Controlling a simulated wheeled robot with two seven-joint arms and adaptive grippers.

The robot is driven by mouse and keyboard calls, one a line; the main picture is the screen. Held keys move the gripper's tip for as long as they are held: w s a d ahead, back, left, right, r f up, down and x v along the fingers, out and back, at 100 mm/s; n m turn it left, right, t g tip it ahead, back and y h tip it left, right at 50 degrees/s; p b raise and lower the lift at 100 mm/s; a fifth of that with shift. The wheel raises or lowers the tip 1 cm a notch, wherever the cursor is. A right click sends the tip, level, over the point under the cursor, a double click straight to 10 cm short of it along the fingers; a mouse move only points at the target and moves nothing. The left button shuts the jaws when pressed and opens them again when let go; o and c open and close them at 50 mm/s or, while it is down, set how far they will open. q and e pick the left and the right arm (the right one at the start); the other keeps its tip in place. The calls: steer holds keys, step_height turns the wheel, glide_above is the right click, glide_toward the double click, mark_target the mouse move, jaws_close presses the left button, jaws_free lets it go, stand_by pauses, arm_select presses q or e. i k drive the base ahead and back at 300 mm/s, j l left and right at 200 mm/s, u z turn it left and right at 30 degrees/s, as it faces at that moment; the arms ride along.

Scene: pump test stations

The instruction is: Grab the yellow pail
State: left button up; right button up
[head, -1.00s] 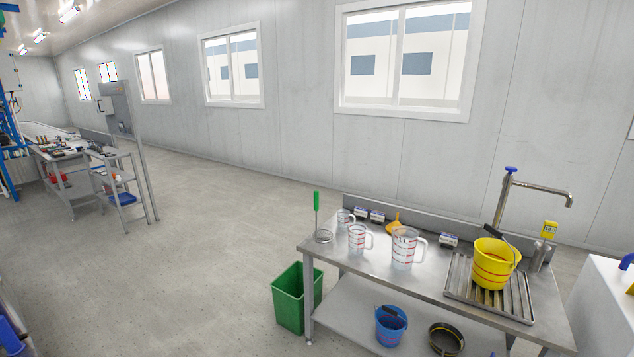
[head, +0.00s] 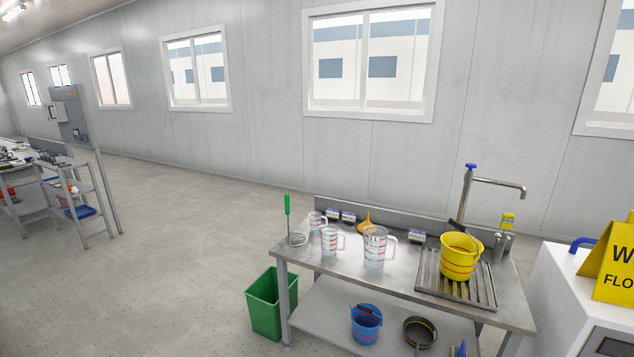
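The yellow pail (head: 458,262) stands upright on the ribbed drain grate (head: 426,270) at the right part of the steel bench (head: 345,264). It has red bands around its side and a dark handle grip near its rim. It sits below and to the left of the tap spout. Neither of my grippers shows in the head view.
Several clear measuring jugs (head: 375,249) stand on the bench left of the pail. A tap (head: 490,183) rises behind it. A green bin (head: 264,303) and a blue bucket (head: 366,326) are lower down. A white cabinet (head: 560,290) stands right. Floor at left is open.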

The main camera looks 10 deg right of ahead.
mark_target(461, 252)
steer(key=z, duration=1.4)
